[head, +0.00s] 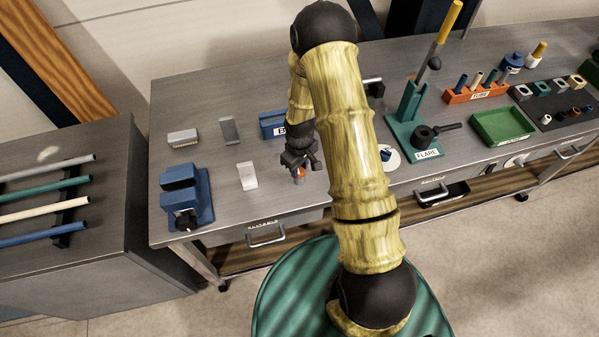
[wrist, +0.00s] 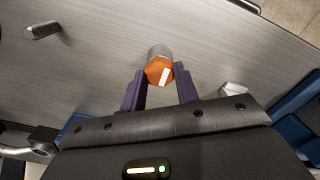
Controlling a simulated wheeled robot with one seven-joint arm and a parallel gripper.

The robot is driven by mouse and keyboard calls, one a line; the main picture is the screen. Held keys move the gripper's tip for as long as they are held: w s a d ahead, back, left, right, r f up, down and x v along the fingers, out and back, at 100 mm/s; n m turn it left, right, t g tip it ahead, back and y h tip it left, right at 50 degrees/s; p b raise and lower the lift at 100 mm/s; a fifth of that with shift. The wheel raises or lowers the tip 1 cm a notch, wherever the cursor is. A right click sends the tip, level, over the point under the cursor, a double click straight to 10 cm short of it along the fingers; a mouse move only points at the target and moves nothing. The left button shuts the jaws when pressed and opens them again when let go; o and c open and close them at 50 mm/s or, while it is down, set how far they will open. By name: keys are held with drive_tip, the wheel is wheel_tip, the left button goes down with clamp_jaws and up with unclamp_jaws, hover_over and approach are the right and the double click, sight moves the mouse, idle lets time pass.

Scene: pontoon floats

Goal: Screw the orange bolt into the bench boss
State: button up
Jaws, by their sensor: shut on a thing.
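The orange bolt (wrist: 158,72) has a hexagonal head with a white stripe. In the wrist view it sits between the two purple fingers of my gripper (wrist: 160,88), which is shut on it. A grey cylindrical part, seemingly the bench boss (wrist: 159,51), shows just behind the bolt head; I cannot tell how far the bolt sits in it. In the head view my gripper (head: 299,165) is low over the bench front, with the orange bolt (head: 299,173) just below it. The bolt's shank is hidden.
A blue vise (head: 187,200) stands at the bench's left front. A light block (head: 247,176) lies left of my gripper. A blue bin (head: 272,124) is behind it. A teal flare press (head: 410,120), orange rack (head: 476,92) and green tray (head: 502,126) stand to the right.

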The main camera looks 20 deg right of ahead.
sight(299, 170)
drive_tip(key=m, duration=0.5)
drive_tip(key=shift+b, duration=0.4)
drive_tip(key=o, duration=0.8)
drive_tip(key=shift+r, duration=0.1)
drive_tip(key=shift+r+p, duration=2.1)
drive_tip(key=shift+r, duration=0.85)
wheel_tip(299, 170, up, 17)
drive_tip(key=b, duration=0.4)
drive_tip(key=shift+r+b, duration=0.15)
drive_tip(key=shift+b, duration=0.15)
